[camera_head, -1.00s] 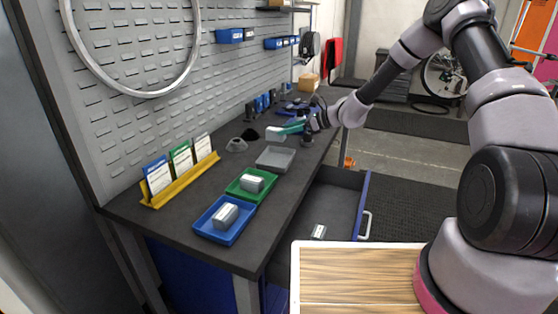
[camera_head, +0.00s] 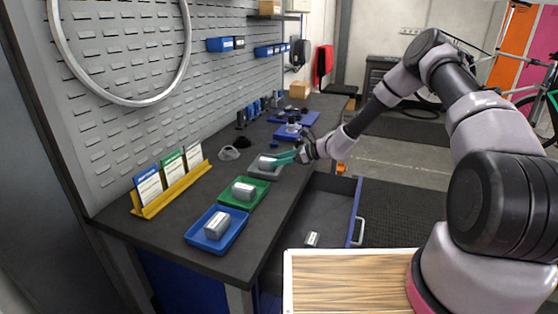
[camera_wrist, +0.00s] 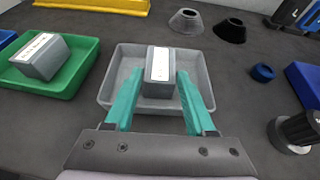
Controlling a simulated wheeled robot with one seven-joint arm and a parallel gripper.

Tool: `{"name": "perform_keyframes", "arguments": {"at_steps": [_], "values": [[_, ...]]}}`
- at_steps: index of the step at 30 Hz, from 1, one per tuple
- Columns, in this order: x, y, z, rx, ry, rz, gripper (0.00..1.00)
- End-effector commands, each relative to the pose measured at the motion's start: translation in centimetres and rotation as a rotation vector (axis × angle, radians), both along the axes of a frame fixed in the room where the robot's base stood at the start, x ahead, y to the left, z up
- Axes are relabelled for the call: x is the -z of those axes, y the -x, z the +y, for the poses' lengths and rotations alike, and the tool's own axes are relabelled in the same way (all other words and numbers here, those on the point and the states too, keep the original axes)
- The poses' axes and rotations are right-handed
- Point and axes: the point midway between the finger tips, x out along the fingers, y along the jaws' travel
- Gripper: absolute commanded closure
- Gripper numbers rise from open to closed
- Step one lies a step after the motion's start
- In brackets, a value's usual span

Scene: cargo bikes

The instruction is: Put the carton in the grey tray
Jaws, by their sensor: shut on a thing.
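The carton, a grey box with a white label, is between the teal fingers of my gripper (camera_wrist: 159,82) in the wrist view (camera_wrist: 158,70). My gripper (camera_head: 274,160) is shut on it. The grey tray (camera_wrist: 110,91) lies below and around the carton. The carton appears within its rim; whether it touches the tray floor I cannot tell. In the head view the grey tray (camera_head: 257,173) is partly covered by the fingers and carton.
A green tray (camera_head: 233,202) and a blue tray (camera_head: 194,237) each hold a similar box. An open drawer (camera_head: 325,215) with another box sits below the bench. Grey and black cones (camera_wrist: 186,21), a blue cap (camera_wrist: 262,73) and a dark cylinder (camera_wrist: 296,132) stand near the grey tray.

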Motion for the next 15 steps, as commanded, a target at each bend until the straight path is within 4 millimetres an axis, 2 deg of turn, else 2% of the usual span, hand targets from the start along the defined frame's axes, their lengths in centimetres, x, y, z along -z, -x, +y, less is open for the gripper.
{"name": "perform_keyframes", "arguments": {"at_steps": [1,2,3,4,15], "values": [[0.2,0.02,0.02,0.0,0.0,0.001,1.0],[0.24,0.01,0.01,0.0,0.0,0.001,0.41],[0.2,0.0,0.0,0.0,0.0,0.0,0.26],[0.2,0.0,0.0,0.0,0.0,0.0,0.15],[-0.13,0.0,-0.01,0.0,0.0,0.0,0.15]]}}
